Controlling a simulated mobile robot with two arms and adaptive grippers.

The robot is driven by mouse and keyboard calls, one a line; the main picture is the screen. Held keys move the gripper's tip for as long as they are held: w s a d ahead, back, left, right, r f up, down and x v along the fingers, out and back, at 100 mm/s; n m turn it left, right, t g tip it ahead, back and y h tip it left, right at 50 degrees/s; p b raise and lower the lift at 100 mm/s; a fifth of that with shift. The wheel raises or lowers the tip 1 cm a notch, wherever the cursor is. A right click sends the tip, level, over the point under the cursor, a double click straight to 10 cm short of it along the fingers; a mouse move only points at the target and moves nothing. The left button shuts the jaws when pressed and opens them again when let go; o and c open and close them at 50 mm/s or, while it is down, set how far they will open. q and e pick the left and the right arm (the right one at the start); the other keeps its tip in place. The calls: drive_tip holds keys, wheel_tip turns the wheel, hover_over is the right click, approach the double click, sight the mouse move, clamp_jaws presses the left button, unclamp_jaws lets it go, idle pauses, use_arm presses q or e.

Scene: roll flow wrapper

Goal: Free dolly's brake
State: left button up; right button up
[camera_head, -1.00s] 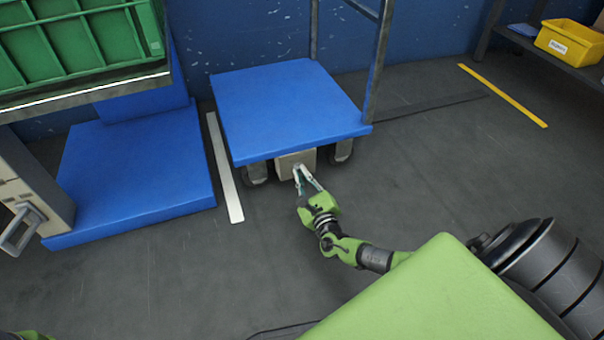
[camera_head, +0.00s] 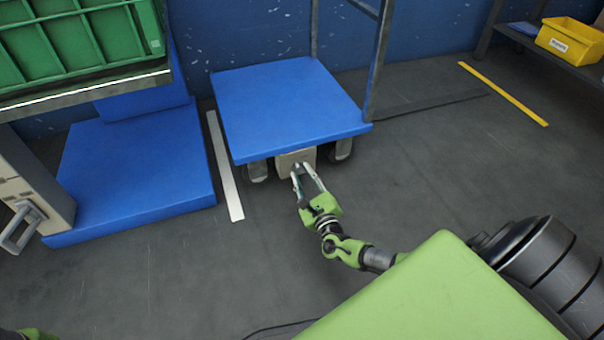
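The dolly (camera_head: 285,105) has a flat blue deck, wheels below and a dark upright frame at its back and right. A beige box (camera_head: 285,165) sits under the deck's front edge, between two wheels. A small dark part on its front, perhaps the brake control, is largely hidden by my fingers. My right gripper (camera_head: 299,168) reaches up to the box from the front. Its two fingers are apart, with the tips at the box's face around that small part. I cannot tell whether they touch it.
A white floor strip (camera_head: 226,170) runs along the dolly's left side. Beyond it are a low blue platform (camera_head: 140,170) and a green crate (camera_head: 80,45). A yellow bin (camera_head: 568,42) sits on a rack at right. The floor right of the dolly is clear.

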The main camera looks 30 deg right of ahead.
drive_tip(key=v, duration=1.1)
drive_tip(key=shift+a, duration=0.15)
